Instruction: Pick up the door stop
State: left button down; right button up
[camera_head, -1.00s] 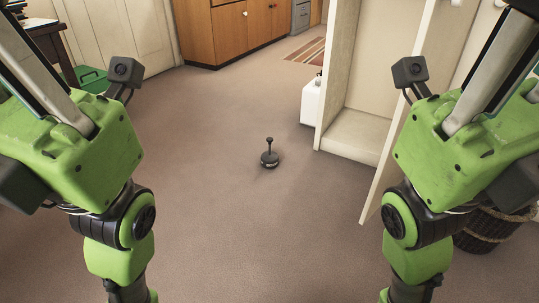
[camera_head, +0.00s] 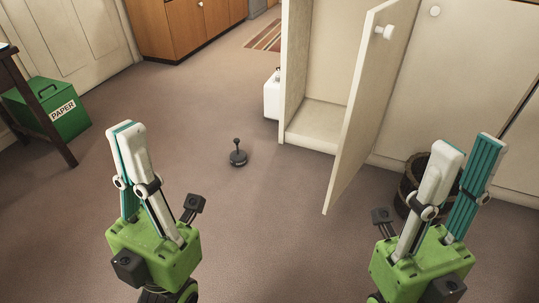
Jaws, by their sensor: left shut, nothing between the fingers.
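The door stop (camera_head: 238,158) is a dark, round-based piece with a thin upright stem and a small knob. It stands upright on the carpet near the middle of the view, with nothing touching it. My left gripper (camera_head: 126,127) is at the left, pointing up in the picture, with its fingers together and empty. My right gripper (camera_head: 470,144) is at the right, with its fingers apart and nothing between them. Both grippers are clear of the door stop, one on each side of it in the picture.
An open cabinet door (camera_head: 364,115) juts over the floor right of the door stop. A white object (camera_head: 271,98) stands by the cabinet. A woven basket (camera_head: 408,190) is behind my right gripper. A green paper bin (camera_head: 65,112) is at left. Carpet around the door stop is clear.

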aim_at(238, 157)
jog(key=i+j+z, duration=0.65)
jog(key=j, duration=0.25)
jog(key=i+j+z, duration=0.2)
jog(key=j, duration=0.15)
jog(key=i+j+z, duration=0.25)
jog(key=j, duration=0.15)
jog(key=k, duration=0.05)
